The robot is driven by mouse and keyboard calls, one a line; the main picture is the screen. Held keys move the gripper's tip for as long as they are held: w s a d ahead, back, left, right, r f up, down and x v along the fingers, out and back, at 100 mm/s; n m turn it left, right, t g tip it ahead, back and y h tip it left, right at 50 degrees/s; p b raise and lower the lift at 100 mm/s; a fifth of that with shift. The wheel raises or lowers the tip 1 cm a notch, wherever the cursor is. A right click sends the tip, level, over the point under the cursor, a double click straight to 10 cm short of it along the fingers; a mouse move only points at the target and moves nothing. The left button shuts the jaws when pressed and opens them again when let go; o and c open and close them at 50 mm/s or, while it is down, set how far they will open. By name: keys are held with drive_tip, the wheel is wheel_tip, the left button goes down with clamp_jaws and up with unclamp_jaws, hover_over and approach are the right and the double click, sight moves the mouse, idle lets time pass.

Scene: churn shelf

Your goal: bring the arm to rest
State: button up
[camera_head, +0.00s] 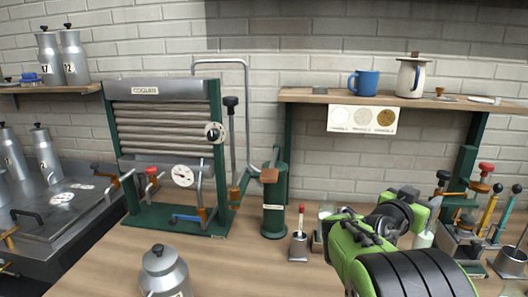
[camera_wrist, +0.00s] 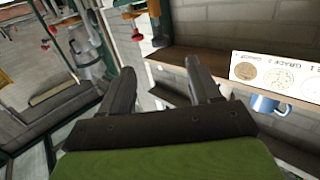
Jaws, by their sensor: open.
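My gripper shows in the wrist view (camera_wrist: 160,68), with its two dark fingers apart and nothing between them. Beyond the fingers are the brick wall and the edge of the wooden shelf. In the head view my green and black arm rises from the lower right over the bench, in front of the right-hand tools. The gripper's fingers cannot be made out clearly there. I see no contact between the fingers and anything.
The wooden shelf (camera_head: 300,96) holds a blue mug (camera_head: 364,83) and a white jug (camera_head: 411,78); a sample card (camera_head: 362,119) hangs below. A roller machine (camera_head: 160,90) stands left. A metal can (camera_head: 164,272) stands in front. Several tools crowd the right. Bare bench lies centre front.

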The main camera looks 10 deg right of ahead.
drive_tip(key=s+a+f+n+g+y, duration=0.1)
drive_tip(key=s+a+f+n+y, duration=0.35)
drive_tip(key=s+a, duration=0.4)
drive_tip(key=s+a+f+n+g+y, duration=0.1)
drive_tip(key=s+a+f+n+y, duration=0.4)
drive_tip(key=s+a, duration=0.4)
drive_tip(key=s+a+f+n+y, duration=0.3)
drive_tip(key=s+a+y, duration=0.35)
drive_tip(key=a, duration=0.35)
wheel_tip(320, 180, up, 12)
drive_tip(key=p, duration=1.2)
drive_tip(key=shift+s+a+g+h, duration=0.25)
drive_tip(key=shift+s+g+h, duration=0.05)
